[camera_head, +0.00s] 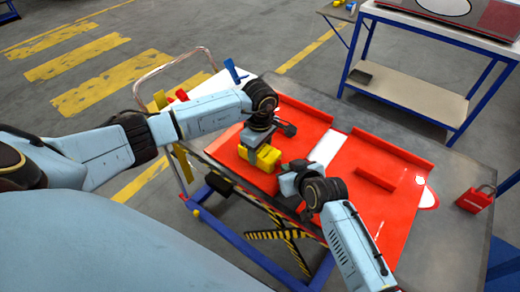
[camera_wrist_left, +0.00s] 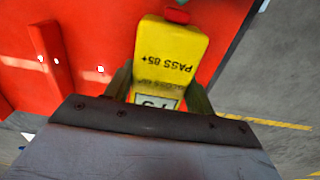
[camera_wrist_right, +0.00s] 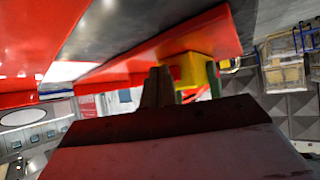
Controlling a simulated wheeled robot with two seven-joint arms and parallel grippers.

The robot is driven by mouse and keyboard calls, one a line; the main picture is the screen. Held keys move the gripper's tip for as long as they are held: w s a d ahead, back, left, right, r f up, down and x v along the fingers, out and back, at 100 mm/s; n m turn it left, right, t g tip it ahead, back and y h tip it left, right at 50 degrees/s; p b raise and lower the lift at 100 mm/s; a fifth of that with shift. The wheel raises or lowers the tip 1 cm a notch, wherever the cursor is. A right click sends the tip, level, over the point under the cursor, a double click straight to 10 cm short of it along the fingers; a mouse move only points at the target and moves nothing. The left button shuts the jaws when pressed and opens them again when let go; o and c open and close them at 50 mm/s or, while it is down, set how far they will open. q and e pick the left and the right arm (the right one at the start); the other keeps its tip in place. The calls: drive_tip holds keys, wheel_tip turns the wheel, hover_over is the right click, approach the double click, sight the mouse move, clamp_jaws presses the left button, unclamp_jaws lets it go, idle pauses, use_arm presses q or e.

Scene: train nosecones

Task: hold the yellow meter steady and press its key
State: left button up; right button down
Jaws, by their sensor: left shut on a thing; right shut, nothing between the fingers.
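The yellow meter (camera_head: 264,187) is held above the red panel, near the table's front edge. In the left wrist view the meter (camera_wrist_left: 168,58) shows the upside-down words "PASS 85+", a partly hidden display and a red key (camera_wrist_left: 177,14) at its far end. My left gripper (camera_wrist_left: 158,92) is shut on the meter, one finger on each side. My right gripper (camera_head: 285,178) is shut and empty, just right of the meter. In the right wrist view its fingertips (camera_wrist_right: 158,80) are close beside the meter (camera_wrist_right: 195,70); I cannot tell whether they touch the key.
Raised red ribs (camera_head: 378,180) stand on the panel, which lies on a grey table (camera_head: 440,240). A red padlock-shaped object (camera_head: 475,199) sits at the table's right. A blue-legged bench (camera_head: 420,95) stands behind. A metal-railed trolley with small tools is at the left.

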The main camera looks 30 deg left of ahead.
drive_tip(key=shift+d, duration=0.45)
drive_tip(key=shift+s+d, duration=0.15)
drive_tip(key=shift+d, duration=1.35)
drive_tip(key=shift+s+d, duration=0.15)
drive_tip(key=shift+d, duration=1.35)
use_arm(q)
drive_tip(key=o, duration=0.9)
wheel_tip(320, 180, up, 12)
